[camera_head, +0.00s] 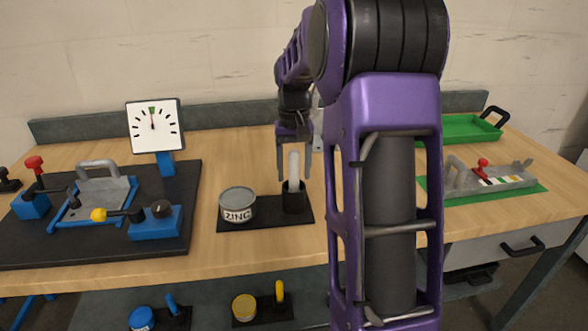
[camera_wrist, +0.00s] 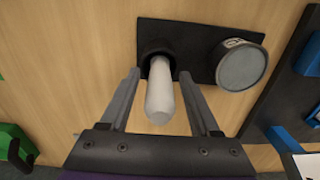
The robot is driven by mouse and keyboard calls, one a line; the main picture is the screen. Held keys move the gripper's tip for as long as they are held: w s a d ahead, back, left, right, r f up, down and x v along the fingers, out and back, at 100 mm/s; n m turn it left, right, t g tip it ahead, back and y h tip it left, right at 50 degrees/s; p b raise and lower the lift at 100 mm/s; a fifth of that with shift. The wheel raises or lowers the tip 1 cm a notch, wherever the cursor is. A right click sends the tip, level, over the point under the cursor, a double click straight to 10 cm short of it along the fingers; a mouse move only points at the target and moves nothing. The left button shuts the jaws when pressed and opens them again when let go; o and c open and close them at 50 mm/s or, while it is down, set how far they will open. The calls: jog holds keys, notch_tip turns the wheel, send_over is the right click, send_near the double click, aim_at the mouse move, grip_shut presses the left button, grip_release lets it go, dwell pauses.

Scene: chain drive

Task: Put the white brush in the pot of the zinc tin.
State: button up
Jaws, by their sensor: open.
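The zinc tin (camera_head: 237,206) is a grey tin with a ZINC label, standing at the left of a black base plate (camera_head: 262,216). The black pot (camera_head: 295,199) stands at the right of the same plate. The white brush (camera_head: 294,170) stands in that pot, its handle pointing up. My gripper (camera_head: 294,174) is open with a finger on each side of the handle. In the wrist view the white brush (camera_wrist: 160,92) lies between the two spread fingers, with clear gaps; the brush's lower end is hidden inside the pot (camera_wrist: 158,53).
A dial gauge (camera_head: 155,126) and a black board with blue fixtures (camera_head: 156,220) stand at the left. A green tray (camera_head: 458,128) and a grey jig with a red knob (camera_head: 490,176) are at the right. Blue (camera_head: 141,319) and yellow (camera_head: 245,308) tins sit below the worktop.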

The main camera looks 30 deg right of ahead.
jog(key=shift+r, duration=0.15)
notch_tip(320, 180, up, 12)
jog(key=shift+r+p, duration=0.1)
jog(key=shift+p, duration=1.05)
